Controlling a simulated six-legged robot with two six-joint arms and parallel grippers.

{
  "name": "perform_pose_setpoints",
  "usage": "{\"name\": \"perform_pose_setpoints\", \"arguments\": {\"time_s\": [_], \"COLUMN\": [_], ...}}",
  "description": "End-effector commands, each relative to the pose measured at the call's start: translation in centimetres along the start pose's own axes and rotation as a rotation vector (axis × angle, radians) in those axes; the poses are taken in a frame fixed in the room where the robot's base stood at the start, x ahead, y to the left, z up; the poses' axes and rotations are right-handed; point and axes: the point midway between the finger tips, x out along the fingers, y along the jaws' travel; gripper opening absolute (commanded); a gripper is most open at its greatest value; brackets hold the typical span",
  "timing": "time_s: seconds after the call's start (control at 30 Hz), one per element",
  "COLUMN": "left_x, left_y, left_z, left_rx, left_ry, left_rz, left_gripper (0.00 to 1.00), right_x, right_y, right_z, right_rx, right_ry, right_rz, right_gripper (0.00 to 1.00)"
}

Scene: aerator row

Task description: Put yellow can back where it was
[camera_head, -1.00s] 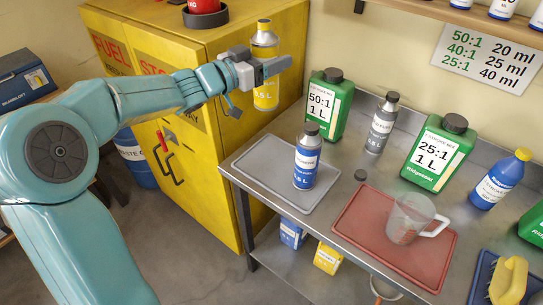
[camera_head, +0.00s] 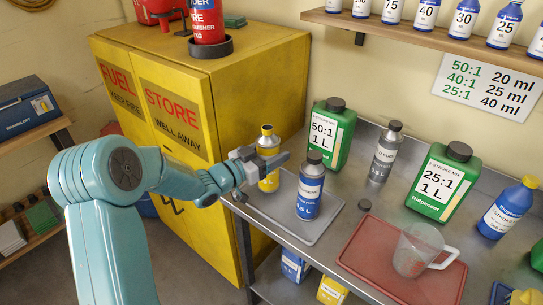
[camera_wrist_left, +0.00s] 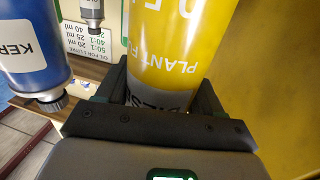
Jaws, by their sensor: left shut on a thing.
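The yellow can (camera_head: 268,182) with a silver band and yellow cap is upright at the back left corner of the grey mat (camera_head: 322,233). My left gripper (camera_head: 264,164) is shut around its middle. I cannot tell whether its base touches the mat. In the left wrist view the yellow can (camera_wrist_left: 180,45) fills the top middle between the dark fingers of the left gripper (camera_wrist_left: 155,98). A blue can (camera_head: 310,190) with a dark cap stands on the mat to the right; a blue can also shows in the left wrist view (camera_wrist_left: 35,50). My right gripper is out of view.
A green 50:1 jug (camera_head: 328,135), a grey can (camera_head: 384,155) and a green 25:1 jug (camera_head: 440,185) stand along the bench's back. A measuring jug (camera_head: 415,250) sits on the red tray (camera_head: 365,245). The yellow fuel cabinet (camera_head: 225,90) stands behind my left arm.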

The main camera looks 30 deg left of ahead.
Motion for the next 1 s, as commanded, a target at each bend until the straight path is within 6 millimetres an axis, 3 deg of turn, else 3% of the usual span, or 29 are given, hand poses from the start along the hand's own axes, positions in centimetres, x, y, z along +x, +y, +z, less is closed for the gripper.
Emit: {"name": "perform_pose_setpoints", "arguments": {"time_s": [0.13, 0.53, 0.57, 0.63, 1.0], "left_x": [0.0, 0.0, 0.0, 0.0, 0.0], "left_y": [0.0, 0.0, 0.0, 0.0, 0.0], "left_z": [1.4, 1.8, 1.8, 1.7, 1.1], "left_rx": [0.0, 0.001, 0.001, 0.001, 0.0], "left_ry": [0.002, 0.002, 0.001, 0.001, 0.001], "left_rz": [0.001, 0.001, 0.001, 0.001, 0.001], "left_gripper": [0.31, 0.31, 0.7, 0.92, 0.92], "right_x": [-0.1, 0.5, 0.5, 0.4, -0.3], "right_y": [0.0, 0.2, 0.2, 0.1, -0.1], "right_z": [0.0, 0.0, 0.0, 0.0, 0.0], "right_rx": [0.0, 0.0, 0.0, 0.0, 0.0], "right_ry": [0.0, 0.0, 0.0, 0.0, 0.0], "right_rz": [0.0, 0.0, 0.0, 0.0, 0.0], "right_gripper": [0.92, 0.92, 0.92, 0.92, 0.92]}}
